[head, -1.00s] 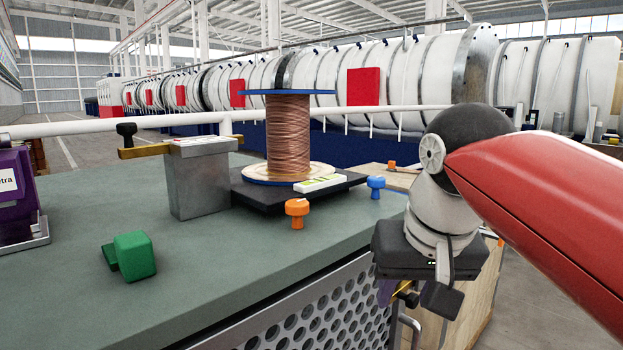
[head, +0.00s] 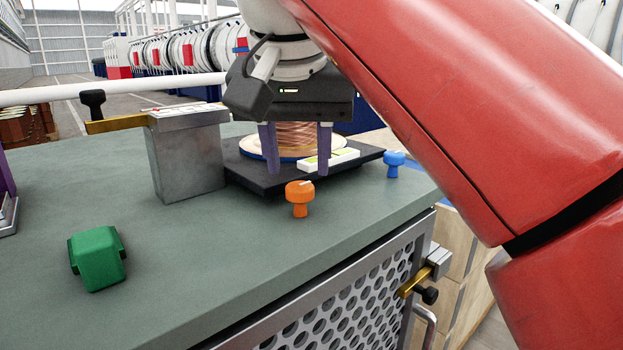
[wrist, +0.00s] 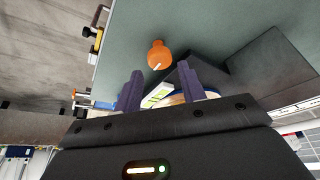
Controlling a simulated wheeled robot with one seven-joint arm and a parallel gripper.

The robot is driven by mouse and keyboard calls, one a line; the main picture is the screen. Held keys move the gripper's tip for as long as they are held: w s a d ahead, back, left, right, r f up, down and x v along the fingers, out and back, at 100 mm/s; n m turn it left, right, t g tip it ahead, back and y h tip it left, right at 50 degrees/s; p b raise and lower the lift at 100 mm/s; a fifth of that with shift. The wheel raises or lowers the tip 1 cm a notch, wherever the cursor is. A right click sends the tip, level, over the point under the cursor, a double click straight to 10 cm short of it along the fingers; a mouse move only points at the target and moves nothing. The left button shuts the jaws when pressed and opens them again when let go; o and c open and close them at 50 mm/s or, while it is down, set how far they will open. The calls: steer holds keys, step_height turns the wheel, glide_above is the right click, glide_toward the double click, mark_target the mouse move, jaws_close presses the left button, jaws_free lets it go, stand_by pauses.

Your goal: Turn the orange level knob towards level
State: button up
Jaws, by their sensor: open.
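The orange level knob (head: 299,199) stands on the green-grey bench top in front of the black platform, with a pale mark on its top. It also shows in the wrist view (wrist: 159,55), beyond and between the fingertips. My gripper (head: 296,174) is open and empty, its two purple fingers pointing down above and behind the knob in the head view. The fingers are apart from the knob. A white level gauge strip with a yellow-green part (head: 329,161) lies on the platform just behind the knob.
The copper spool (head: 297,136) sits on the black platform (head: 245,175). A blue knob (head: 395,164) stands at right. A grey metal block (head: 187,160) with a brass lever is at left, and a green block (head: 98,258) lies at front left. The bench front is clear.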

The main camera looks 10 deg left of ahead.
mark_target(301, 185)
steer(key=shift+b+x, duration=0.4)
steer(key=shift+x, duration=1.5)
steer(key=c, duration=0.7)
steer(key=shift+r+n, duration=0.1)
steer(key=shift+n, duration=0.2)
